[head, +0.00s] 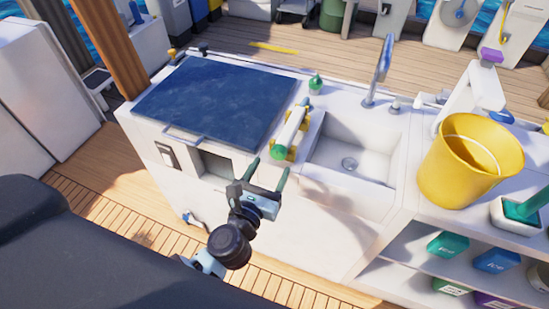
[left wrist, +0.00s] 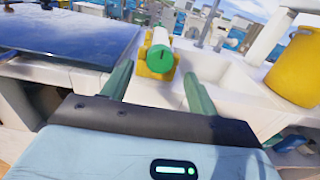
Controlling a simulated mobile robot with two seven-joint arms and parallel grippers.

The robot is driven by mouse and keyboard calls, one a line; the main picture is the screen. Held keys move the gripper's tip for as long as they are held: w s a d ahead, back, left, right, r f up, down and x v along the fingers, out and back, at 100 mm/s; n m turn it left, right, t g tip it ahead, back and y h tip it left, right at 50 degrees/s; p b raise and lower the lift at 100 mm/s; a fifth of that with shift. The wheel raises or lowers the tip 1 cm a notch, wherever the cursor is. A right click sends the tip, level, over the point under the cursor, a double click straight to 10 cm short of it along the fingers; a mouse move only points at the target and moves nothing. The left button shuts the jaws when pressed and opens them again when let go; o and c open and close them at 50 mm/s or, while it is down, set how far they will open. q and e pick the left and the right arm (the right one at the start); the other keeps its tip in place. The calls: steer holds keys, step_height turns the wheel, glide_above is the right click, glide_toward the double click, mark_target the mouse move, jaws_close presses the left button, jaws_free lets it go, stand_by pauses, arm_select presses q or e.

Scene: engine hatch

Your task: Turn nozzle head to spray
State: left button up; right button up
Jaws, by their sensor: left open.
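A white cylindrical nozzle (head: 292,125) lies in a yellow cradle (head: 301,151) on the counter between the dark hatch cover and the sink. Its round green head (head: 277,152) faces the counter's front edge. In the left wrist view the green head (left wrist: 160,58) shows a small dark mark on its face, and the yellow cradle is around it. My left gripper (head: 268,170) is open and empty in front of the counter, pointing at the nozzle. In the left wrist view its green fingers (left wrist: 160,72) stand on either side of the head, apart from it. My right gripper is not in view.
The dark blue hatch cover (head: 215,100) lies left of the nozzle, with a handle (head: 184,138) at its front. A sink (head: 352,160) with a tall faucet (head: 383,70) is to the right. A yellow bucket (head: 465,165) stands further right. A small green-topped bottle (head: 315,84) stands behind the nozzle.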

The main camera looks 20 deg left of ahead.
mark_target(277, 156)
arm_select(q)
steer(key=shift+w+d, duration=0.1)
steer(key=shift+w, duration=1.85)
steer(key=c, duration=1)
